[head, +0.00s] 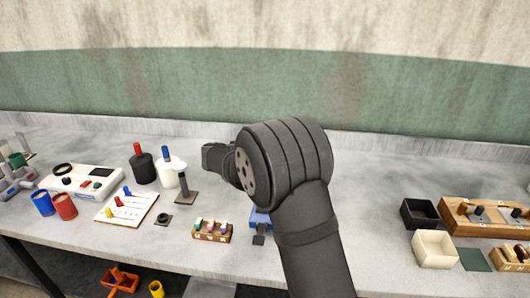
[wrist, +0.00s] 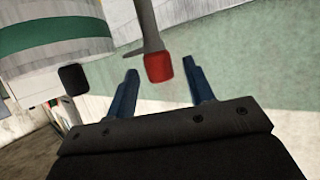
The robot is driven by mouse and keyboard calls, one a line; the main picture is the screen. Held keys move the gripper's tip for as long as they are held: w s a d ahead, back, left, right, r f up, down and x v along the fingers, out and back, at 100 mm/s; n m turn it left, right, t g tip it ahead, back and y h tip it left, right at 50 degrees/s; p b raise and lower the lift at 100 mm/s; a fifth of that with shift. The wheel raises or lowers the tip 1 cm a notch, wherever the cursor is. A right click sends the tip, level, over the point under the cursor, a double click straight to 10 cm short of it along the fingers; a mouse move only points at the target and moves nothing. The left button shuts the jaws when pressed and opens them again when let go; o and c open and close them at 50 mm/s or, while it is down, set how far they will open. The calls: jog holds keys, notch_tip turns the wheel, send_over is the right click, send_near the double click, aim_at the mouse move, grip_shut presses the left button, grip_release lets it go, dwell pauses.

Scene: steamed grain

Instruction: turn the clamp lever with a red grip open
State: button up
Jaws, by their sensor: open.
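The red grip (wrist: 159,67) of the lever shows in the wrist view, at the lower end of a thin grey rod (wrist: 147,25). My gripper (wrist: 160,72) is open, with one blue finger on each side of the grip in the picture. Gaps show between the grip and both fingers; I cannot tell whether the grip is at the fingertips' depth or beyond. The rod's other end is out of the wrist view. In the head view I cannot make out this lever or my fingers; my dark arm covers the middle.
In the wrist view, a dark block (wrist: 74,78) is left of the fingers. In the head view, a black bottle with a red top (head: 143,168) and a white one with a blue top (head: 170,172) stand left of my arm. Black (head: 420,213) and cream (head: 434,249) boxes stand right.

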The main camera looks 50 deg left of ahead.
jog(key=shift+x, duration=0.95)
jog(key=shift+c, duration=0.2)
jog(key=c, duration=1)
jog(key=shift+o, duration=0.3)
jog(key=shift+w+r+n+y, duration=0.1)
jog(key=shift+r+n+y, duration=0.1)
jog(key=shift+n+y, duration=0.65)
jog(key=shift+n+g+y, duration=1.1)
jog(key=shift+n+y, duration=0.35)
jog(key=shift+y, duration=0.3)
jog(key=o, duration=1)
jog(key=shift+f, duration=0.1)
